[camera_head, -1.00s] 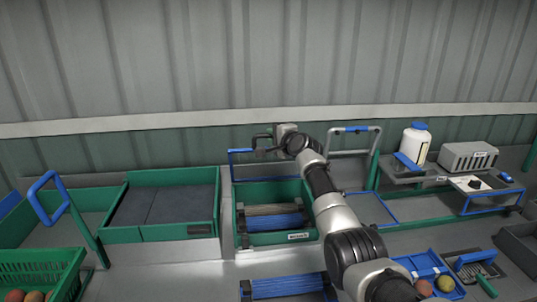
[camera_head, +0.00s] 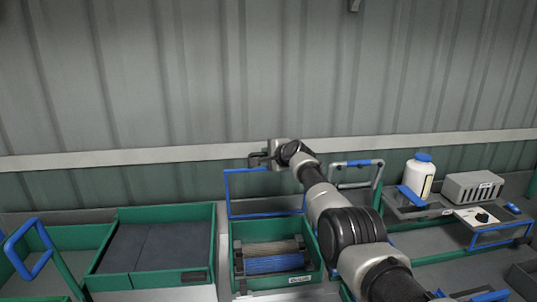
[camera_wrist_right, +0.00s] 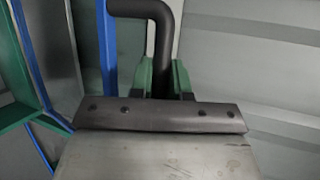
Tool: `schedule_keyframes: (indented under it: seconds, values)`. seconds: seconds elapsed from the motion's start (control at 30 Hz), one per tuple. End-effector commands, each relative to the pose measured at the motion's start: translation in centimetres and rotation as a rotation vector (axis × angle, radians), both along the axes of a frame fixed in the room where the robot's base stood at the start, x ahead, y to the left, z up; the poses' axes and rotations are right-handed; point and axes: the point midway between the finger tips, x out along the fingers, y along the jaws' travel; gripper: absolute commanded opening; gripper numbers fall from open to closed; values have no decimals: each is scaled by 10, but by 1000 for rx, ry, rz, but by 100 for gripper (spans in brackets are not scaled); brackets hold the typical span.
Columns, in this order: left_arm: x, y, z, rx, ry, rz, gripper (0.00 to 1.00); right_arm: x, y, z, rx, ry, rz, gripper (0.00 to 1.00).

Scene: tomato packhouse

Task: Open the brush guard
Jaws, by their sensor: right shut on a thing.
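The brush guard (camera_head: 227,192) is a blue-edged frame with a see-through middle, standing raised at the back of the green brush box (camera_head: 236,271). Rollers, one brown and one blue (camera_head: 275,264), lie uncovered in the box. My right gripper (camera_head: 257,160) is at the guard's top edge, its arm reaching over from the lower right. In the right wrist view, its green-padded fingers (camera_wrist_right: 161,80) are shut around a dark bent handle (camera_wrist_right: 160,45). The guard's blue edge (camera_wrist_right: 107,60) shows beside it. The guard's right side is partly hidden by my arm. My left gripper is out of view.
A green-sided tray with a dark mat (camera_head: 158,247) stands left of the box, beside a blue loop handle (camera_head: 30,250). A white bottle (camera_head: 419,176) and a grey vented box (camera_head: 472,187) stand on the right shelf. A corrugated wall (camera_head: 180,80) rises behind.

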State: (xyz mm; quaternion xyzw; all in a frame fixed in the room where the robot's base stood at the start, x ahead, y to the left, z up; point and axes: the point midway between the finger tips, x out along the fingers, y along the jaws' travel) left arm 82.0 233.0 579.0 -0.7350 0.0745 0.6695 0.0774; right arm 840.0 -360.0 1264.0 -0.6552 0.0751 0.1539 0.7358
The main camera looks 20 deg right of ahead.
Motion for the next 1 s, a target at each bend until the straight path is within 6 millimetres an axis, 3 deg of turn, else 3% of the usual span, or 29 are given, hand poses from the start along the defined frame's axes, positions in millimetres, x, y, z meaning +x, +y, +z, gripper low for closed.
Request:
schedule_keyframes:
  seconds: [0.27,0.3,0.43,1.0]
  values:
    - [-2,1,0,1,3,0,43,0,1,-1,1,3,1,0]
    - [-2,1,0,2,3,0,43,0,1,-1,1,3,1,21]
    - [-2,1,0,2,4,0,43,0,0,-1,0,2,1,41]
    - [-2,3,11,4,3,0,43,-7,-4,4,-2,-1,-1,41]
